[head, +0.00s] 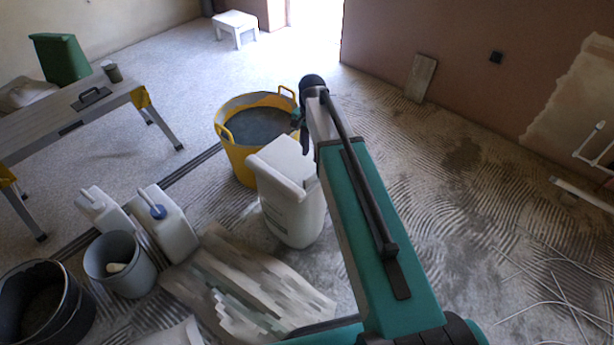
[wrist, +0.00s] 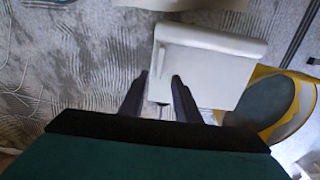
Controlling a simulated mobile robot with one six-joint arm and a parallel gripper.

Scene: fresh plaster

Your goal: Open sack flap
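The white sack (head: 292,212) stands upright on the floor in the middle of the head view, its pale top flap (head: 280,165) lying over the top. In the wrist view the flap (wrist: 208,66) is a whitish rectangle with a raised strip along one edge. My gripper (wrist: 160,76) shows as two dark fingers set apart, with the flap's left edge between or just below them. I cannot tell whether they touch it. Nothing is visibly held. In the head view my teal arm hides part of the sack's right side and most of the gripper.
A yellow tub (head: 237,158) of grey material stands close behind the sack. White canisters (head: 165,225), a grey bucket (head: 122,268) and a black bucket (head: 42,305) stand at left, near a work table (head: 75,112). Floor to the right is mostly open, with thin pale rods (head: 562,300).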

